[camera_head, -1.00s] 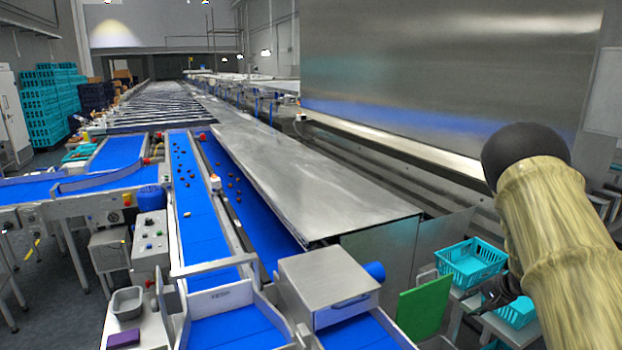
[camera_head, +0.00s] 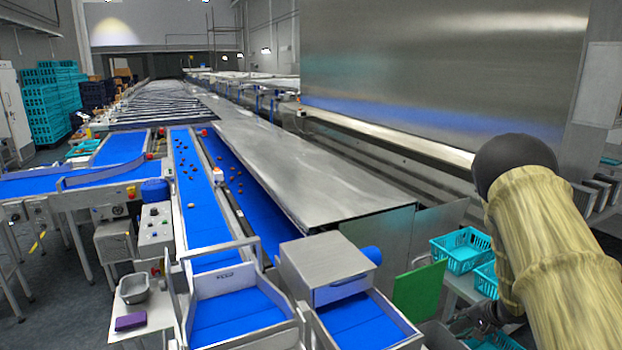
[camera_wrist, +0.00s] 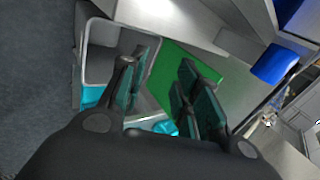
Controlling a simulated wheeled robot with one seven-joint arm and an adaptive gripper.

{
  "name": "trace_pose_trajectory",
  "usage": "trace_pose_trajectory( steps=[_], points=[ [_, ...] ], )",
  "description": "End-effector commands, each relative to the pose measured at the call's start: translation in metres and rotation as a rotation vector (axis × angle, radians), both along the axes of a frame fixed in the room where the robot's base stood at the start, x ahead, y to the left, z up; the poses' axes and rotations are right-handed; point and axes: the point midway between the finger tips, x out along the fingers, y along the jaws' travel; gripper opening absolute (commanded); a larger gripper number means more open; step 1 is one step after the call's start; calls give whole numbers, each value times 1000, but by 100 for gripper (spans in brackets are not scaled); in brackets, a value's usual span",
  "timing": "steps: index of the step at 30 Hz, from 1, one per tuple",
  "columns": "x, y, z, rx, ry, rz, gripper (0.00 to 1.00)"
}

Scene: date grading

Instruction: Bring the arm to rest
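My arm, in a tan sleeve with a dark round joint, stands at the right of the head view. My gripper (camera_head: 480,318) is a dark shape low beside the sleeve there, partly hidden by it. In the wrist view my gripper (camera_wrist: 163,88) has its two dark green finger pads well apart. I see nothing held between them. A green board (camera_wrist: 178,75) shows beyond the fingers; the same green board (camera_head: 420,291) is left of my gripper in the head view. I cannot tell how far the fingers are from it.
Teal crates (camera_head: 460,251) stand on a stand behind my gripper. A steel box (camera_head: 326,268) and a blue belt (camera_head: 238,312) lie to the left. Brown dates (camera_head: 187,160) lie on the belts farther back. A purple block (camera_head: 130,322) is at lower left.

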Motion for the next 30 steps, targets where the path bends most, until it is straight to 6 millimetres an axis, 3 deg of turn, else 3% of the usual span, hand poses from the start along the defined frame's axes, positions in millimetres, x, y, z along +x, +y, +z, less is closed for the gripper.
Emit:
trace_pose_trajectory(
  steps=[5,14,21,30],
  points=[
    [-28,29,-51,-26,-14,54,32],
    [-107,88,-148,-132,-23,180,32],
    [-185,130,-213,-239,12,300,32],
    [-299,176,-274,-375,113,493,32]
  ],
)
